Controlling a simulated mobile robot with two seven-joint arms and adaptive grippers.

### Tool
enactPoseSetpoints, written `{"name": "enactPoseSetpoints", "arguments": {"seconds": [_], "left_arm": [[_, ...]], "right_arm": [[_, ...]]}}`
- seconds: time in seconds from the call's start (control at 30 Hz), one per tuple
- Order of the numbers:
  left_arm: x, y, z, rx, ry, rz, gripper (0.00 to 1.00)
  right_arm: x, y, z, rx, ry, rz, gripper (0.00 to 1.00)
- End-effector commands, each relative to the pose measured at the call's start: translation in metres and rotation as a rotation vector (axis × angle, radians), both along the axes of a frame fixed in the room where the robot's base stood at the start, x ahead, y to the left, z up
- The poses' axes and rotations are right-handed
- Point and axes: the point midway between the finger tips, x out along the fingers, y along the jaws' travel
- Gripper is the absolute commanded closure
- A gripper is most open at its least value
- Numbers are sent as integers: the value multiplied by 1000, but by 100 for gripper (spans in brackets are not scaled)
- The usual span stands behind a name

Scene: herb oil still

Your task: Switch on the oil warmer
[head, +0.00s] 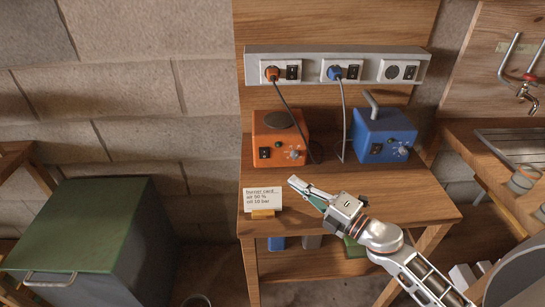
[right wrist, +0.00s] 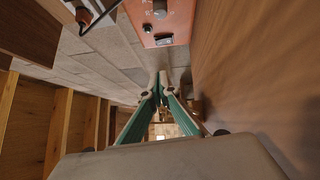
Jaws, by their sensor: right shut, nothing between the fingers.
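An orange box (head: 278,138) with a dark round plate on top stands at the left of the wooden bench. Its front has a black rocker switch (head: 265,153) and a knob (head: 293,154). A blue box (head: 383,135) with a grey pipe, its own switch and a knob stands to the right. No label shows which is the oil warmer. My right gripper (head: 296,185) is shut and empty, in front of the orange box and apart from it. In the right wrist view the gripper (right wrist: 164,88) points towards the orange box (right wrist: 178,20). My left gripper is out of view.
A wall strip (head: 345,51) has several sockets and switches; an orange plug (head: 271,73) and a blue plug (head: 334,73) sit in two. A card (head: 262,198) stands at the bench's front left. A green-lidded bin (head: 85,225) is left, a tap (head: 524,93) right.

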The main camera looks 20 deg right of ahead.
Motion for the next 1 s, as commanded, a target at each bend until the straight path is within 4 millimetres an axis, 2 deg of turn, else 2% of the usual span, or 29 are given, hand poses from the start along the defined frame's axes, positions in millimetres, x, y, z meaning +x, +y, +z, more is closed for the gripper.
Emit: {"name": "enactPoseSetpoints", "arguments": {"seconds": [0.2, 0.47, 0.7, 1.0], "left_arm": [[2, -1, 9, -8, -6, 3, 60], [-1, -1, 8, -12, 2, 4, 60], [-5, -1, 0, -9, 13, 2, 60], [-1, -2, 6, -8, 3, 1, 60]], "right_arm": [[36, 20, 8, 0, -6, 0, 100], [79, 45, 11, 1, -4, 1, 100], [107, 33, 12, 0, -1, 0, 100], [114, 31, 13, 0, -1, 1, 100]]}}
